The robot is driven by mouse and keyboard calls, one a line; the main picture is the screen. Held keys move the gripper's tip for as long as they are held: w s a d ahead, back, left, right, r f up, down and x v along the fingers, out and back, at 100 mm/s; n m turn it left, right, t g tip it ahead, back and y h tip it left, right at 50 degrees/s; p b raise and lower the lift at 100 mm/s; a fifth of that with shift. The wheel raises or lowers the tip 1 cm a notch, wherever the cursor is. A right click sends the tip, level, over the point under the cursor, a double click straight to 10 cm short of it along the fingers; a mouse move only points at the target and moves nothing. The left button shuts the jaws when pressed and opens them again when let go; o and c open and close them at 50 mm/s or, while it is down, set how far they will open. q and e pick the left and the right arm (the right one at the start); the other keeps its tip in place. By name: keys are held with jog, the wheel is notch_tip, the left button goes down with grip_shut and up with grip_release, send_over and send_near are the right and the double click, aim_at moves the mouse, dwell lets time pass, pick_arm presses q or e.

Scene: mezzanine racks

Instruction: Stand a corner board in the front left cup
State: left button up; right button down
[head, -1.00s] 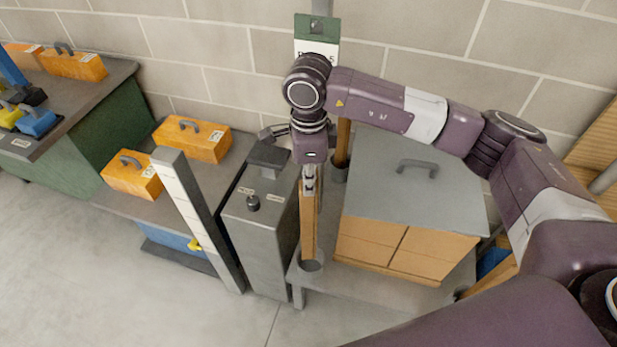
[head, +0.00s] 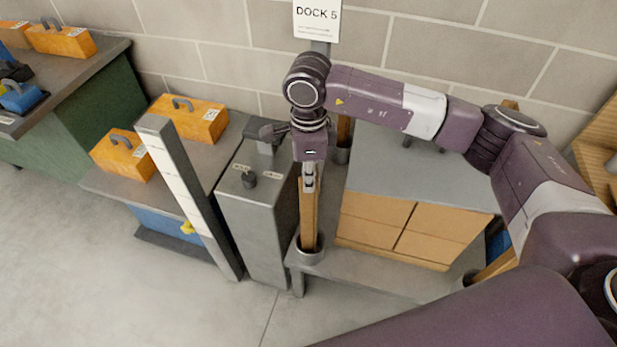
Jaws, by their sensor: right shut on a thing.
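A tan corner board (head: 308,222) stands nearly upright at the front left corner of the low grey platform. Its lower end is inside the front left cup (head: 309,257), a round grey cup. My right gripper (head: 310,185) is shut on the board's top end, pointing down from above. The bottom of the board is hidden by the cup's rim. Another board (head: 344,130) stands in the rear left cup (head: 341,155), partly behind my right arm. A tilted board (head: 497,265) shows at the front right, partly hidden by my arm. My left gripper is out of view.
A grey cabinet (head: 255,230) stands close left of the cup. A white-faced post (head: 185,190) and orange cases (head: 190,120) are farther left. Floor is clear in front.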

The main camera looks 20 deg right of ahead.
jog(key=shift+f, duration=0.1)
jog(key=c, duration=2)
grip_release()
jog(key=shift+c, duration=0.2)
notch_tip(320, 180, up, 12)
jog(key=shift+s+f, duration=0.1)
